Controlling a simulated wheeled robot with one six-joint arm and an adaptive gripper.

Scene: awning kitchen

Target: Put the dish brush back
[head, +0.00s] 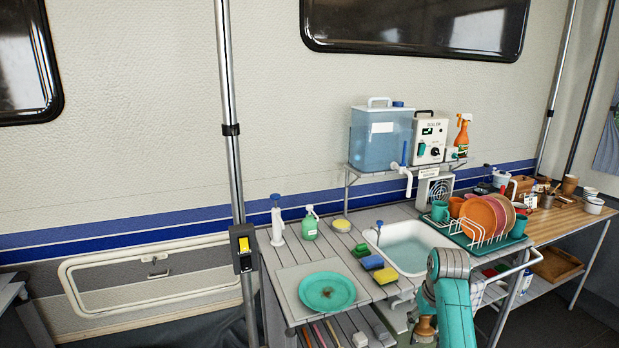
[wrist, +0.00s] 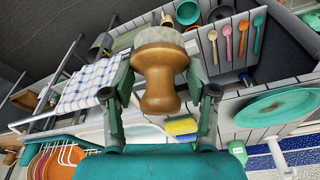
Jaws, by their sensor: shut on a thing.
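The dish brush (wrist: 160,85) has a turned wooden knob and pale bristles. In the wrist view my gripper (wrist: 160,68) is shut around its wooden body, one finger on each side. The bristles point away from the wrist camera. In the head view the brush (head: 425,325) shows low, beside my teal arm and in front of the sink counter. My gripper's fingers are mostly hidden there behind the arm.
The sink (head: 408,250) holds water. A dish rack (head: 490,238) stands to its right. Sponges (head: 385,275) and a teal plate (head: 327,291) are on the counter to its left.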

